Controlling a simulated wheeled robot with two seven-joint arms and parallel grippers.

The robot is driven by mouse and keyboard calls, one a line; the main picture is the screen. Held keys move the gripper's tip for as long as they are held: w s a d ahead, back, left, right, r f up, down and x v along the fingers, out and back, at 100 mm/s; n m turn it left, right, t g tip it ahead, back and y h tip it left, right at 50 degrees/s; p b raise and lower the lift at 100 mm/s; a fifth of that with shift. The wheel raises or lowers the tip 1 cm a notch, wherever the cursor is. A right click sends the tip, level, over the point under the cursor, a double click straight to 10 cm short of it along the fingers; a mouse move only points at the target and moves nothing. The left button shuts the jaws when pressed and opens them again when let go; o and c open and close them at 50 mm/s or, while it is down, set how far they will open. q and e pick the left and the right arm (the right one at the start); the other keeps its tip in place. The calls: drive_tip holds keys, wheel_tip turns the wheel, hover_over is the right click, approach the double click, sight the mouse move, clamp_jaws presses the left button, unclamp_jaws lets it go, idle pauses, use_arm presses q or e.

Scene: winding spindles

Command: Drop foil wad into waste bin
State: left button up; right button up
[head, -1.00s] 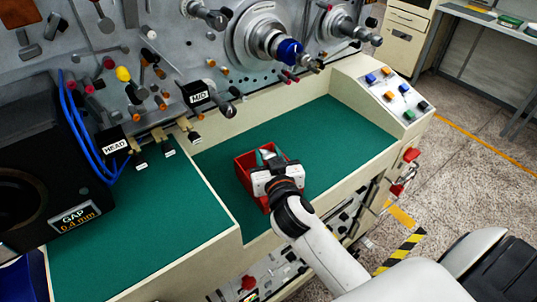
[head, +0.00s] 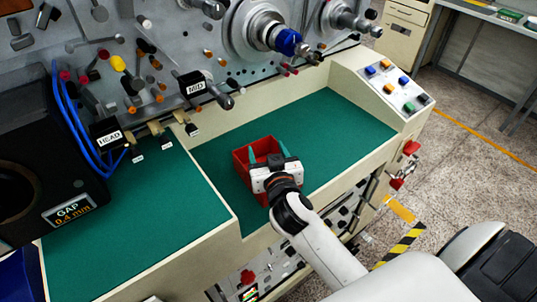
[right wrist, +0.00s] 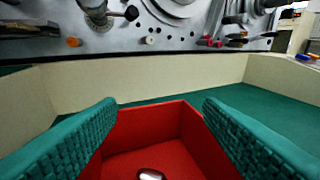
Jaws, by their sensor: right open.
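A red open-topped bin (head: 241,168) stands on the green surface of the machine's lower ledge. It also shows in the right wrist view (right wrist: 158,122), between my fingers. A small shiny silvery piece (right wrist: 150,174), which looks like the foil wad, is low inside the bin at the bottom edge of that view, partly cut off. My right gripper (head: 270,158) is over the bin with its two teal fingers spread apart. Nothing is between the fingers in the right wrist view (right wrist: 158,108). My left gripper is not in view.
A dark box with a gap display (head: 72,213) stands at the left. Knobs and spindles (head: 284,42) stick out from the machine's back panel. A button panel (head: 395,85) is at the right end. The green surface right of the bin (head: 335,135) is clear.

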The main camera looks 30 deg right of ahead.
drive_tip(key=b+v, duration=0.1)
drive_tip(key=v, duration=1.1)
drive_tip(key=shift+b, duration=0.4)
drive_tip(key=shift+d+f, duration=0.1)
